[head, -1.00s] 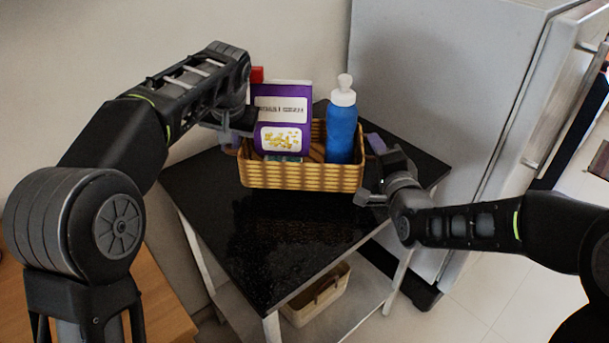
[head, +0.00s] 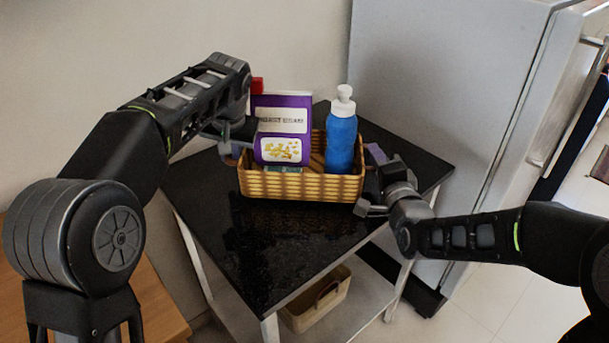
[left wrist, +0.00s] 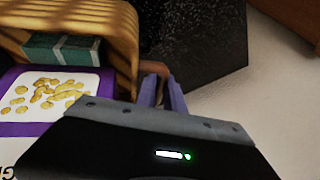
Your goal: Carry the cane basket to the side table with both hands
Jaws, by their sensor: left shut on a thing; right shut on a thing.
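The cane basket (head: 300,187) is a tan woven rectangle at the black-topped side table (head: 260,240), over its back half. I cannot tell whether its base touches the top. It holds a purple box (head: 283,110), a blue bottle with a white cap (head: 341,140) and a small teal box (head: 284,168). My left gripper (head: 232,150) is shut on the basket's left handle; its fingers and the brown handle also show in the left wrist view (left wrist: 163,88). My right gripper (head: 370,180) is at the basket's right end, shut on its handle, which is mostly hidden.
A grey fridge (head: 440,100) stands behind and right of the table. A beige bin (head: 318,300) sits on the table's lower shelf. A wooden surface (head: 160,305) is at the lower left. The front of the tabletop is clear.

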